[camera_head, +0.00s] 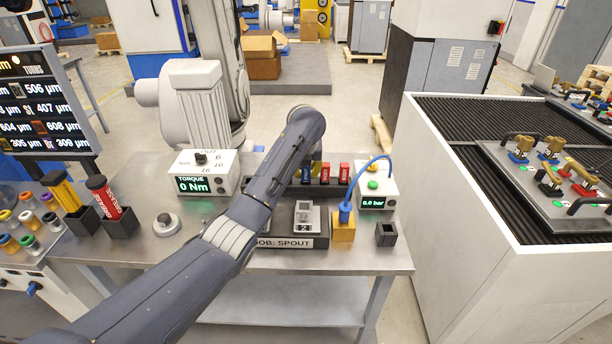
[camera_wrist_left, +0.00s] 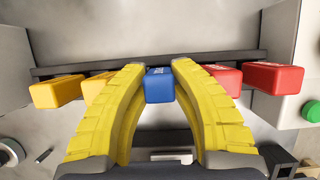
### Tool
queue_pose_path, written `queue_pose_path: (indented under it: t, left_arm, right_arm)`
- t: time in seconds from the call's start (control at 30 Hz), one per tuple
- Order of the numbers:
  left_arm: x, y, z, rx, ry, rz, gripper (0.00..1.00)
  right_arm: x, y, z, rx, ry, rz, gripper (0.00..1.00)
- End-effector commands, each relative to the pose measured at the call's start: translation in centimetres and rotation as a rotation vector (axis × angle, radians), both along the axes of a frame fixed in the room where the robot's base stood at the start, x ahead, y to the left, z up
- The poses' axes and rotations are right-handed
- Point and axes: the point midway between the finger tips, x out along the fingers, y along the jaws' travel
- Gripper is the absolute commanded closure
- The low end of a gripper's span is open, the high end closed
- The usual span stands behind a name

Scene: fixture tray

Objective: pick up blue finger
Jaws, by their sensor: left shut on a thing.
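The blue finger (camera_wrist_left: 159,86) stands in the middle of a row of coloured fingers in the left wrist view. A small part of the blue finger also shows in the head view (camera_head: 306,173), beside my left arm. My left gripper (camera_wrist_left: 160,74) has two yellow ribbed fingers, and their tips close on the two sides of the blue finger. In the head view my arm hides most of this gripper. The blue finger appears in line with its neighbours at the dark rack (camera_head: 330,189); whether it is lifted I cannot tell. My right gripper is not in view.
Two yellow fingers (camera_wrist_left: 57,93) lie left of the blue one and two red fingers (camera_wrist_left: 273,77) lie right, close to my gripper. The torque box (camera_head: 208,172), pressure box (camera_head: 375,186) and a yellow block with a blue hose (camera_head: 343,232) stand nearby.

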Motion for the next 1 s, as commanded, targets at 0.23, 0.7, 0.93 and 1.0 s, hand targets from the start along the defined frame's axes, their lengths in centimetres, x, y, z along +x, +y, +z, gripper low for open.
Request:
queue_pose_path:
  t: [0.23,0.7,0.93,1.0]
  left_arm:
    - [0.0,0.0,0.0,0.000,0.000,0.000,1.00]
    - [0.1,-0.1,4.2,-0.002,-0.003,-0.001,1.00]
    - [0.1,-0.1,9.2,-0.001,-0.005,-0.002,1.00]
    - [0.1,-0.1,10.8,-0.002,-0.004,-0.001,1.00]
  right_arm:
    - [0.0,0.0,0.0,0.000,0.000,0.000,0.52]
    - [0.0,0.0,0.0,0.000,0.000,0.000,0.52]
    - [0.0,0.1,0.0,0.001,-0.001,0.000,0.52]
    - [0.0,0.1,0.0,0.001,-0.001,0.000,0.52]
